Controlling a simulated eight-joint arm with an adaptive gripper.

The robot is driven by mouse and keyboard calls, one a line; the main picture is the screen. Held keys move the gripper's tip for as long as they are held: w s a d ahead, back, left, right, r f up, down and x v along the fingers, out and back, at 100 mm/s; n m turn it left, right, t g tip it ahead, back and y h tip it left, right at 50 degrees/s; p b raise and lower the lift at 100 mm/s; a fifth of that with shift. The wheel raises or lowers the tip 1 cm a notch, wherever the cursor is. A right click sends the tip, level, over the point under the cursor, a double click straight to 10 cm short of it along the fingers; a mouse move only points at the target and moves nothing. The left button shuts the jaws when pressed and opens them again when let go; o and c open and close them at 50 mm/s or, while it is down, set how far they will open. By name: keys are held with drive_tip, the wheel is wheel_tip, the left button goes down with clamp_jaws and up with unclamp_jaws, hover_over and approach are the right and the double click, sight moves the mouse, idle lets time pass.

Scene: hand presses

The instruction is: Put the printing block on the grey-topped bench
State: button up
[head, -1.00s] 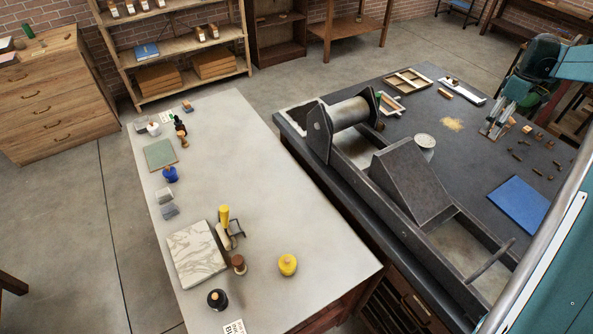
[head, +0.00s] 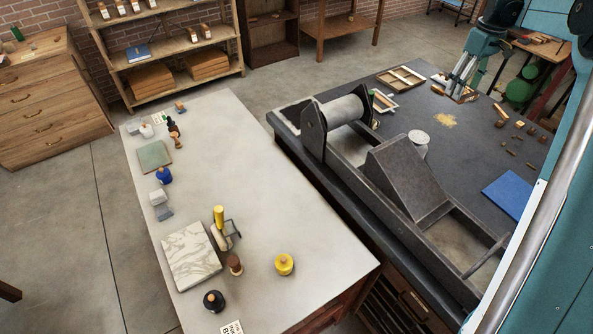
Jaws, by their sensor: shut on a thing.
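My gripper (head: 463,88) is at the back of the dark-topped bench (head: 470,145), pointing down. It is shut on a small brown wooden piece (head: 470,97), which looks like the printing block; the fingers partly hide it. At this size I cannot tell whether it is clear of the bench top. The grey-topped bench (head: 260,205) is the long pale bench at left, with my gripper well to the right of it and beyond the press.
A dark metal press (head: 400,180) stands between my gripper and the pale bench. The pale bench holds a marble slab (head: 191,257), a yellow-handled roller (head: 219,222), a yellow jar (head: 284,264) and other items along its left side. Its middle and right are clear.

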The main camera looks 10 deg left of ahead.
drive_tip(key=s+a+m+b, duration=0.1)
drive_tip(key=a+m, duration=0.3)
drive_tip(key=a, duration=1.9)
drive_tip(key=m+b, duration=0.4)
drive_tip(key=m, duration=0.8)
hover_over(231, 202)
wheel_tip(231, 202, down, 27)
drive_tip(key=shift+f, duration=0.45)
drive_tip(key=shift+f, duration=3.1)
